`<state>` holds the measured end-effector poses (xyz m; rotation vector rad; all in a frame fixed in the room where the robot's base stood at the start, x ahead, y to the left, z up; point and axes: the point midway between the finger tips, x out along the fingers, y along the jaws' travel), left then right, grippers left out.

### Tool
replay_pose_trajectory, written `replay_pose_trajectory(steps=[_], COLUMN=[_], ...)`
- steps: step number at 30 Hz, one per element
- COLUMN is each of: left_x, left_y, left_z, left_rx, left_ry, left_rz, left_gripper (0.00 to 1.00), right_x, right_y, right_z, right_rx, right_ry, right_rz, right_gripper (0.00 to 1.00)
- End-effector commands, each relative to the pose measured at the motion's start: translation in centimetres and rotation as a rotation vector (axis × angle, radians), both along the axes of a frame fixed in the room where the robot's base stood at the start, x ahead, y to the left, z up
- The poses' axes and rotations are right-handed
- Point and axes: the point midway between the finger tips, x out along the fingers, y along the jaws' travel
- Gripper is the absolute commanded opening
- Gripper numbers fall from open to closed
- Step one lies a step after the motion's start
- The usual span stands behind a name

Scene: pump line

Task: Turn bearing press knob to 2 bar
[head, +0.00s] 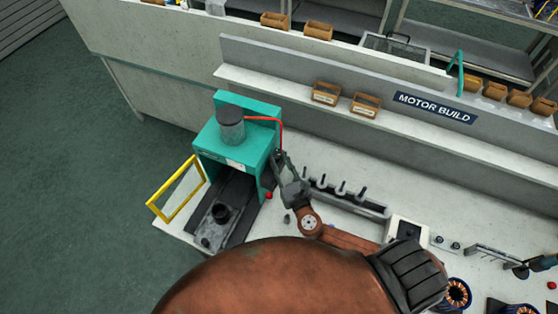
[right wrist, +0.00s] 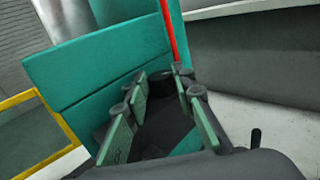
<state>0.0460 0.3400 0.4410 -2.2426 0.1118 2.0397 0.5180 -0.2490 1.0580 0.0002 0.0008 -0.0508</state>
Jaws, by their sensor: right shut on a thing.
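The teal bearing press (head: 262,148) stands at the left end of the bench, with a dark cylinder on top and a red hose on its right. My right gripper (head: 280,162) is at the press's right side. In the right wrist view, my right gripper (right wrist: 157,95) has its fingers on either side of a dark round knob (right wrist: 160,82) and is shut on it. In the head view the knob is hidden by the gripper. Its pointer and any pressure scale cannot be read. My left gripper is not in view.
A yellow-framed guard (head: 179,189) stands open at the press's left. A grey holder with several pegs (head: 345,198) lies right of my gripper. A red button (head: 269,195) is near the press's front. A raised shelf with brown bins (head: 326,94) runs behind.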

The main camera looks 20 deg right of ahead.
Motion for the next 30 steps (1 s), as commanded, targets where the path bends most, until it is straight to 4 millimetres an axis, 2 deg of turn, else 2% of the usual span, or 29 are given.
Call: replay_pose_trajectory(steps=[2,3,10,22,30], left_x=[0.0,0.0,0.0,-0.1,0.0], left_y=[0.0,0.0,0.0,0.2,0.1], left_z=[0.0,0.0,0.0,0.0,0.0], left_rx=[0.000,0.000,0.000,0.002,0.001], left_ry=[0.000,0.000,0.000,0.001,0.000], left_rz=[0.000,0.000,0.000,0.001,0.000], left_gripper=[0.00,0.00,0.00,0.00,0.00], right_x=[0.0,0.0,0.0,-0.5,-4.2], right_y=[0.0,0.0,0.0,0.0,0.2], right_z=[0.0,0.0,0.0,-0.1,-0.1], right_rx=[0.000,0.000,0.000,0.000,0.000], right_ry=[0.000,0.000,0.000,0.001,0.003], right_rz=[0.001,0.001,0.001,0.002,0.000], right_gripper=[0.00,0.25,0.41,0.41,0.41])
